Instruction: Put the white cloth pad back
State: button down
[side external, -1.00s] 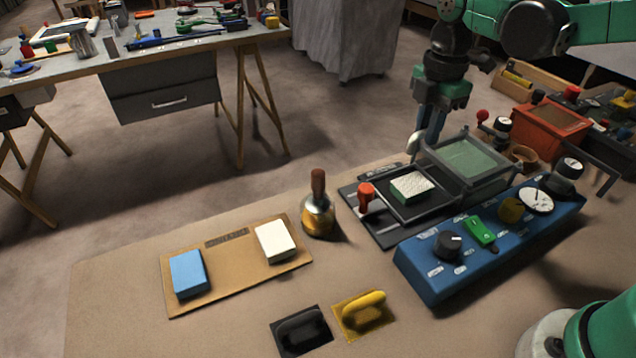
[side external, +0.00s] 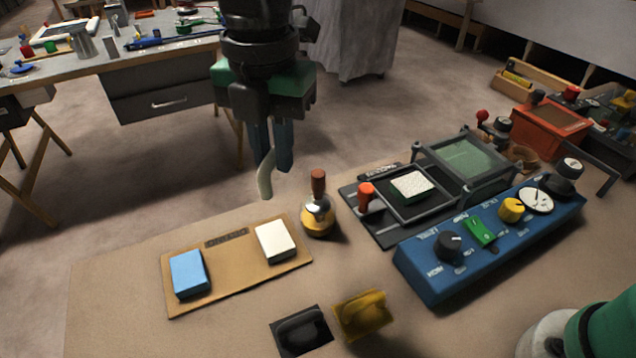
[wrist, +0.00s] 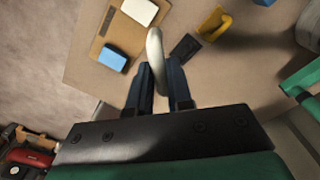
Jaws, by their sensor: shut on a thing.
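A white block-shaped pad (side external: 275,242) lies on the right part of a tan board (side external: 226,276); it also shows in the wrist view (wrist: 140,10). A blue block (side external: 188,274) lies on the board's left part. Another white-topped piece, textured over green (side external: 411,186), sits in the black frame (side external: 385,211); I cannot tell which is the cloth pad. My gripper (side external: 275,160) is above and behind the tan board, apart from both. It is shut on a pale curved piece (side external: 265,183), which hangs below the fingers and also shows in the wrist view (wrist: 155,50).
A wooden-handled bottle-shaped tool (side external: 318,212) stands right of the board. An orange knob (side external: 365,194) and a blue control panel (side external: 490,245) are farther right. Black (side external: 301,330) and yellow (side external: 362,314) handled pieces lie in front. The bench left of the board is clear.

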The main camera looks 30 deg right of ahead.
jog(key=s+a+r+n, duration=0.3)
jog(key=s+a+n, duration=0.1)
jog(key=s+a, duration=0.5)
notch_tip(320, 180, down, 20)
jog(key=shift+w+a, duration=0.1)
jog(key=c, duration=0.8)
grip_release()
jog(key=shift+f, duration=0.1)
